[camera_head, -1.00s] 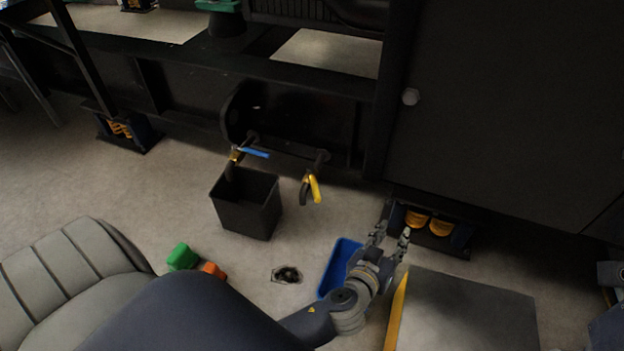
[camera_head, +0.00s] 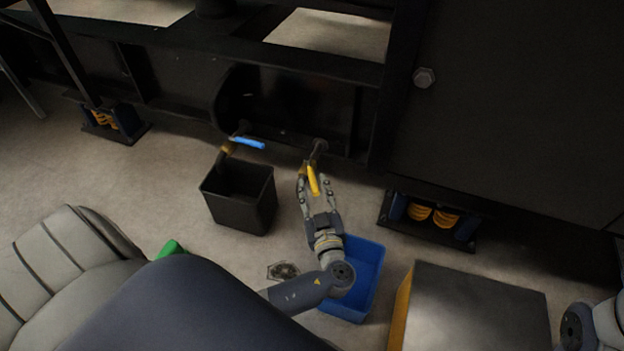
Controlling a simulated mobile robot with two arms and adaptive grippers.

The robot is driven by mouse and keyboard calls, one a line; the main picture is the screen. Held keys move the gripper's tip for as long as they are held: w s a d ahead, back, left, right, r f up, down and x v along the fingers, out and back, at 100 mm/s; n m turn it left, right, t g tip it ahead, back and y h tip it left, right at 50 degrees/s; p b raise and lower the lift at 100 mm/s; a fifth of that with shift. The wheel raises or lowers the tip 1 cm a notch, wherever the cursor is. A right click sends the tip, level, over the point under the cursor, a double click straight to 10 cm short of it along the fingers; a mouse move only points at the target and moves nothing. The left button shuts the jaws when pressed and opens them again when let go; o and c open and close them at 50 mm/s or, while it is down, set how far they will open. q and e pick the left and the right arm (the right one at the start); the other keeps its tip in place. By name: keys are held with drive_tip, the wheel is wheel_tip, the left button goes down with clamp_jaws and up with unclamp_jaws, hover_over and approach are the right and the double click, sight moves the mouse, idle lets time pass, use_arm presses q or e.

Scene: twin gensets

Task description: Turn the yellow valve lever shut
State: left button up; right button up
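The yellow valve lever (camera_head: 313,181) hangs from a dark pipe fitting below the frame rail, pointing down and slightly right. My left gripper (camera_head: 315,182) is open, its fingers reaching up from below. In the picture one finger lies on each side of the lever, with a gap visible on the right. I cannot tell whether either finger touches it. My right gripper is not in view; only part of what looks like my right arm shows at the lower right edge.
A blue-handled valve (camera_head: 248,143) sits left, above a black bin (camera_head: 240,203). A blue tray (camera_head: 367,285) lies on the floor below my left gripper. A grey-topped box (camera_head: 475,310) stands right of it. A floor drain (camera_head: 283,271) and a green object (camera_head: 171,248) are lower left.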

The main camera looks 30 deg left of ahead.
sight(311, 173)
use_arm(q)
drive_tip(key=shift+b+x, duration=0.35)
drive_tip(key=shift+x, duration=1.75)
clamp_jaws()
